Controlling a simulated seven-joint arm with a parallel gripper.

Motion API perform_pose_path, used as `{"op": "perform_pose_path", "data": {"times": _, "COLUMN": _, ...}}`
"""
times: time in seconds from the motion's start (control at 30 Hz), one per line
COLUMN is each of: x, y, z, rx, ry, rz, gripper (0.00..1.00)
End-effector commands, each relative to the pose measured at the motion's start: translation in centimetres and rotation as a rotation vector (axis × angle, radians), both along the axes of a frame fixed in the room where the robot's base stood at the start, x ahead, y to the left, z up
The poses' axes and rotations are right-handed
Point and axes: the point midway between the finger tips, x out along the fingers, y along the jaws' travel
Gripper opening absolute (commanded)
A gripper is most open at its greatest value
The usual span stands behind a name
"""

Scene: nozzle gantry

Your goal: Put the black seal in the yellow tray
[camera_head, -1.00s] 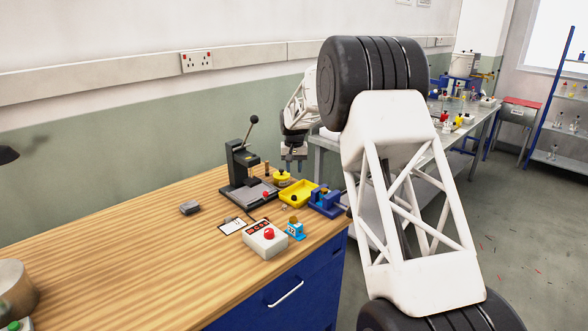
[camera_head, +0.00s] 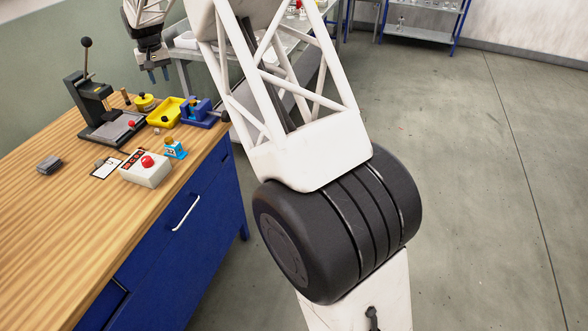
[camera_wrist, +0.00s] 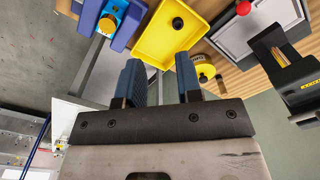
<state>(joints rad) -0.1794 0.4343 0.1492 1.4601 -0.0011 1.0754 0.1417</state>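The yellow tray (camera_head: 167,112) sits on the bench between the black press and a blue fixture; it also fills the upper middle of the wrist view (camera_wrist: 160,45). A small round black piece (camera_wrist: 177,23), which looks like the black seal, appears inside the tray near its front side. My gripper (camera_head: 160,79) is above the bench's far side, behind the tray. In the wrist view its two blue fingers (camera_wrist: 160,75) are apart with nothing between them.
The black lever press (camera_head: 90,100) stands left of the tray, with a red-topped piece (camera_head: 131,123) on its plate. A yellow round pot (camera_head: 145,102) is behind the tray, the blue fixture (camera_head: 199,112) right. A button box (camera_head: 147,168) is in front. The bench's left is mostly clear.

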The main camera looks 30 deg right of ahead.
Motion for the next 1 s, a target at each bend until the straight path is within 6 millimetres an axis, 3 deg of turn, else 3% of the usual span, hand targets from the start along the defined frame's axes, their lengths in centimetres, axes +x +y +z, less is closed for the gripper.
{"op": "perform_pose_path", "data": {"times": 0.1, "x": -2.8, "y": -1.4, "z": 2.4, "rx": 0.002, "ry": -0.013, "rz": -0.004, "gripper": 0.33}}
{"op": "perform_pose_path", "data": {"times": 0.4, "x": -9.8, "y": -4.6, "z": 7.0, "rx": 0.004, "ry": -0.038, "rz": -0.011, "gripper": 0.33}}
{"op": "perform_pose_path", "data": {"times": 1.0, "x": -25.4, "y": -10.1, "z": 13.0, "rx": 0.006, "ry": -0.092, "rz": -0.024, "gripper": 0.33}}
